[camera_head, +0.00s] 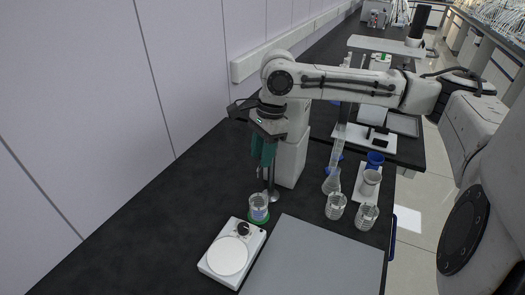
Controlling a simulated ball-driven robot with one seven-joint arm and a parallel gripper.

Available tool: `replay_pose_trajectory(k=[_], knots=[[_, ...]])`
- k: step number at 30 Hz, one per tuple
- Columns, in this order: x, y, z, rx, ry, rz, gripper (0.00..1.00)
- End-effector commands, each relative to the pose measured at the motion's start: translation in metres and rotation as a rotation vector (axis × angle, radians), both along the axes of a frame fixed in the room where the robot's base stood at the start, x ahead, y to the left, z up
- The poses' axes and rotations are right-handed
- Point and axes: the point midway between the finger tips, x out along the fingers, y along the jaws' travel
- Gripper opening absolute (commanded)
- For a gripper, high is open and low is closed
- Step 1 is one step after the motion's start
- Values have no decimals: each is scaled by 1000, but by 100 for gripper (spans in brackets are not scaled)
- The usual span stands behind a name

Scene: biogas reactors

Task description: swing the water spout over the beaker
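A clear beaker (258,202) with a purple label stands upright on a green base on the dark bench. A thin metal post (273,184), which appears to belong to the water spout, rises just behind and right of the beaker. My gripper (264,162) points down with teal fingers above and slightly right of the beaker, in front of a white upright block (291,162). The fingers overlap the top of the post and hide most of the spout. I cannot tell whether they touch it or how far they are open.
A white device with a round plate (229,256) and a grey mat (315,262) lie in front of the beaker. Two glass beakers (336,206) (367,216) and a flask (332,183) stand to the right. The wall (110,100) is left; the bench between is clear.

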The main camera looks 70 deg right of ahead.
Motion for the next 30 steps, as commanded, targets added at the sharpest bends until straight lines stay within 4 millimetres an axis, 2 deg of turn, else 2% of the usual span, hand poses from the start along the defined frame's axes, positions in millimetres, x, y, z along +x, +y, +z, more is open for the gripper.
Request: replay_pose_trajectory(k=[6,19,30], knots=[[0,0,27,0,-1,0,36],[0,0,70,2,-1,0,36],[0,0,72,-1,-1,0,36]])
